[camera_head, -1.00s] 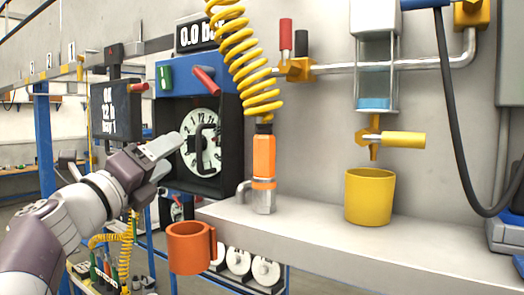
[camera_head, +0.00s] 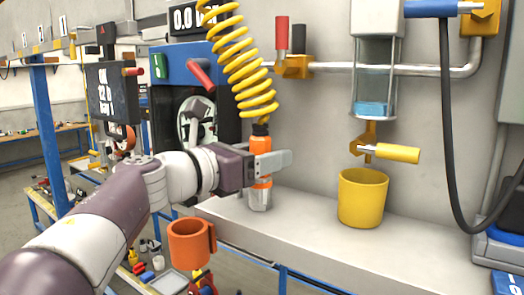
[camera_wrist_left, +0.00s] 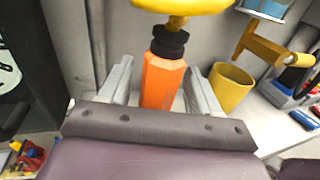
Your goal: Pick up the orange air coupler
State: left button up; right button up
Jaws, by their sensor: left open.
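The orange air coupler (camera_head: 261,146) stands upright on the pale shelf, with a yellow coiled hose above it and a silver fitting at its foot. My left gripper (camera_head: 280,162) is at the coupler, and its near finger hides part of the orange body in the head view. In the left wrist view the coupler (camera_wrist_left: 163,80) stands between the two spread fingers of my left gripper (camera_wrist_left: 158,85), with room visible on each side. The left gripper is open. The coupler's lower end is hidden in the wrist view. My right gripper is out of view.
A yellow cup (camera_head: 362,200) stands on the shelf (camera_head: 310,208) right of the coupler, under a yellow-handled tap (camera_head: 390,152). An orange mug (camera_head: 190,243) hangs at the shelf's front left. The yellow coiled hose (camera_head: 243,65) hangs close above my gripper.

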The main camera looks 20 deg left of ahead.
aim_at(261, 124)
pick_arm(q)
jog(key=shift+s+a, duration=0.15)
jog(key=shift+a, duration=0.05)
grip_shut()
jog(key=shift+d, duration=0.1)
jog(key=shift+r, duration=0.1)
jog(key=shift+r, duration=0.3)
notch_tip(261, 124, up, 6)
jog(key=shift+r, duration=0.1)
jog(key=a+b+v, duration=0.1)
jog(key=b+v, duration=0.6)
jog(key=v, duration=1)
jog(key=shift+w+a, duration=0.25)
jog(key=shift+w, duration=1.1)
jog(key=shift+w+a, duration=0.2)
jog(key=shift+w, duration=1.15)
